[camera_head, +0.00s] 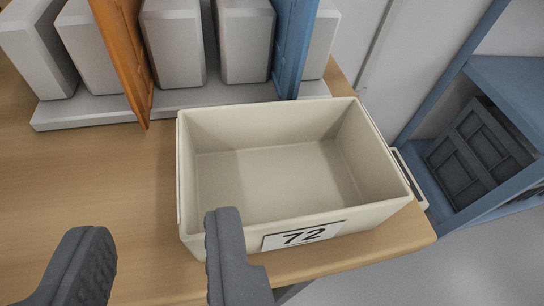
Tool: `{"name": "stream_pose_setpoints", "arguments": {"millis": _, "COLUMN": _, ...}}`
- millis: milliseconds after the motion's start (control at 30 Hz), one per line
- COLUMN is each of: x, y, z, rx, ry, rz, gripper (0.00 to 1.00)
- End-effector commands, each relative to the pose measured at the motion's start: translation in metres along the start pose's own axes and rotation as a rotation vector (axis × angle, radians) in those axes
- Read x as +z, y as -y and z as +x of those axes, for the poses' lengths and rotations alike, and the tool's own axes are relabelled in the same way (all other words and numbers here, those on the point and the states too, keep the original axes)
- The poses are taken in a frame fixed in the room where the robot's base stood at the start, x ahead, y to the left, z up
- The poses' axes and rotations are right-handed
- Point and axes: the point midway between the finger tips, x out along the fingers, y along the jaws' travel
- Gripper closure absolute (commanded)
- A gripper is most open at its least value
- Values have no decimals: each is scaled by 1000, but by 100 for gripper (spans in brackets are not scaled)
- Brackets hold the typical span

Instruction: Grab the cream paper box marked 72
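The cream box (220,228) marked 72 stands upright and open-topped on the wooden table, near its right corner. It looks empty. Its label (304,235) with the black number 72 is on the front wall, which faces me. My gripper (160,245) is open at the lower left, with two dark grey fingers apart and nothing between them. The right finger overlaps the box's front left corner in the picture; I cannot tell whether it touches. The left finger is over the table, left of the box.
Behind the box, a light grey rack (95,112) holds several grey blocks, with an orange panel (128,55) and a blue panel (293,45). The wooden table (60,190) is clear at left. Its edge runs close to the box's front and right. A blue shelf (505,75) holds a dark crate (478,155).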

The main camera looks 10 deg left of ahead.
Motion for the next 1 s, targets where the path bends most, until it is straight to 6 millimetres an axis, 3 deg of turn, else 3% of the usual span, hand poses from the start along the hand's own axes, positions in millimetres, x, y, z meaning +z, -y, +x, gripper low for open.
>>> {"name": "stream_pose_setpoints", "arguments": {"millis": 400, "x": 4, "y": -4, "z": 45, "rx": 1, "ry": 1, "rz": 0, "gripper": 72}}
{"name": "stream_pose_setpoints", "arguments": {"millis": 700, "x": 3, "y": -3, "z": 50, "rx": 0, "ry": 2, "rz": -1, "gripper": 72}}
{"name": "stream_pose_setpoints", "arguments": {"millis": 800, "x": 3, "y": -3, "z": 50, "rx": 0, "ry": 2, "rz": -1, "gripper": 99}}
{"name": "stream_pose_setpoints", "arguments": {"millis": 1000, "x": 3, "y": -3, "z": 50, "rx": -1, "ry": 1, "rz": -1, "gripper": 100}}
